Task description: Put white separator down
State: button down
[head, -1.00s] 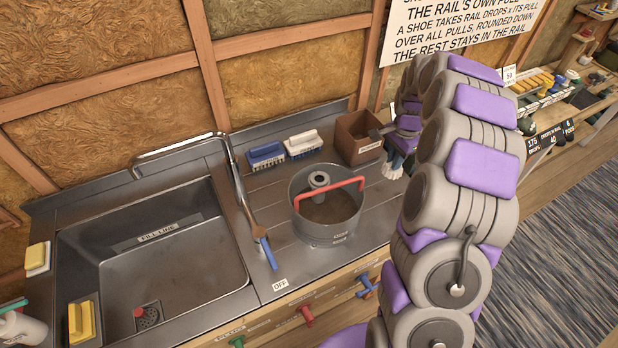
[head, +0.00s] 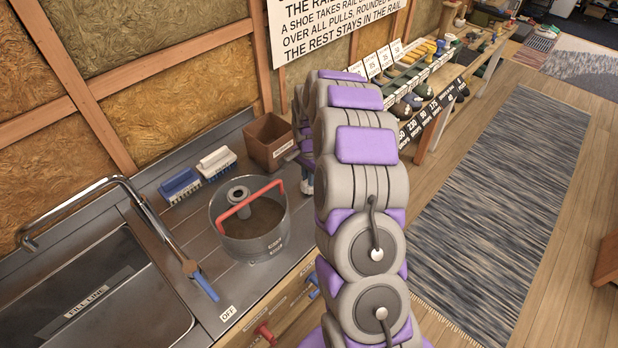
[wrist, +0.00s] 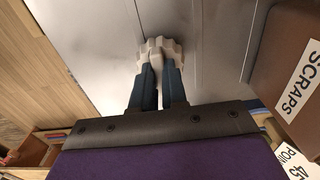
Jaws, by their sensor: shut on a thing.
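The white separator (wrist: 153,50), a pale piece with a scalloped edge, is between the blue fingertips of my gripper (wrist: 161,72) in the wrist view. My gripper is shut on it. Behind it lies the bare metal counter (wrist: 130,20); I cannot tell whether the separator touches it. In the head view my arm hides most of the gripper, which is beside the brown scraps box at the right end of the counter.
The brown scraps box (head: 270,142) is close to my gripper and also shows in the wrist view (wrist: 285,70). A metal bucket with a red handle (head: 250,225) stands left of my arm. Two brushes (head: 198,175) lie behind it. A sink (head: 90,300) is further left.

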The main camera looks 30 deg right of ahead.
jog(key=shift+a+r, duration=0.1)
jog(key=shift+a, duration=0.95)
jog(key=c, duration=1.5)
grip_release()
jog(key=o, duration=0.3)
jog(key=shift+d, duration=0.35)
jog(key=shift+o, duration=0.2)
jog(key=shift+d+f, duration=0.2)
jog(key=shift+d, duration=0.25)
jog(key=shift+a+r, duration=0.4)
notch_tip(320, 180, up, 11)
jog(key=p, duration=0.2)
jog(key=s+a+r+n, duration=0.3)
jog(key=s+a+r, duration=0.3)
jog(key=s+a+r+n, duration=0.2)
jog(key=s+a, duration=0.1)
jog(key=s, duration=0.3)
jog(key=s+a+r+n, duration=0.2)
jog(key=s+a+r, duration=0.1)
jog(key=s, duration=0.3)
jog(key=s+a+n+g, duration=0.1)
jog(key=s+a+n, duration=0.1)
jog(key=s, duration=0.9)
jog(key=s+a+n, duration=0.2)
jog(key=s+n, duration=0.3)
jog(key=s, duration=0.6)
jog(key=shift+g, duration=0.4)
